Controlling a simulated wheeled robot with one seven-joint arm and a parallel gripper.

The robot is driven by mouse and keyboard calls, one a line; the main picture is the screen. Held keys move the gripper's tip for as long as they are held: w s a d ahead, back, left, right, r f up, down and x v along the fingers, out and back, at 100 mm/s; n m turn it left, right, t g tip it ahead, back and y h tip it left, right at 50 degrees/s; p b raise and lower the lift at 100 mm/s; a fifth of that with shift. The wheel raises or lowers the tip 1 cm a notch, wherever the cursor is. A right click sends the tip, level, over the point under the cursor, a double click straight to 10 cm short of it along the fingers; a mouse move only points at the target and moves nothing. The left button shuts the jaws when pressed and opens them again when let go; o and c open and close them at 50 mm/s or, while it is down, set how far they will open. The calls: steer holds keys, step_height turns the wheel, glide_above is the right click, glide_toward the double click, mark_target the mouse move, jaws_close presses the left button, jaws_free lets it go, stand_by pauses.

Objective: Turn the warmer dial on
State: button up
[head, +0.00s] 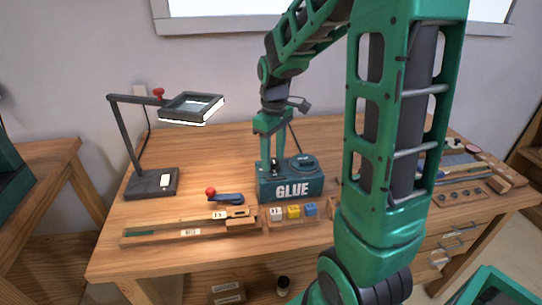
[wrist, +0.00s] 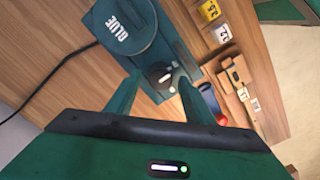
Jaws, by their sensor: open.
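The glue warmer (head: 290,188) is a dark teal box marked GLUE on the wooden workbench. It also shows in the wrist view (wrist: 176,48), with a round lidded pot (wrist: 123,27) on it. Its dial (wrist: 163,77) is a small dark round knob with a white mark, at the end of the box beside the pot. My gripper (wrist: 159,86) is open, with one finger on each side of the dial. I cannot tell whether the fingers touch it. In the head view my gripper (head: 272,158) points down at the left end of the warmer.
A desk lamp (head: 152,183) stands at left. A red-knobbed blue tool (head: 228,199) and a wooden rail (head: 190,230) lie left of the warmer. A black cord (wrist: 47,82) runs from the warmer. Tools (head: 460,172) lie at right.

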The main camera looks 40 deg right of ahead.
steer(key=c, duration=1)
steer(key=shift+c, duration=0.2)
steer(key=m, duration=0.4)
steer(key=shift+m, duration=0.4)
steer(key=m, duration=0.4)
steer(key=shift+m, duration=0.3)
steer(key=m, duration=0.4)
steer(key=shift+m, duration=2.2)
steer(key=shift+w, duration=0.1)
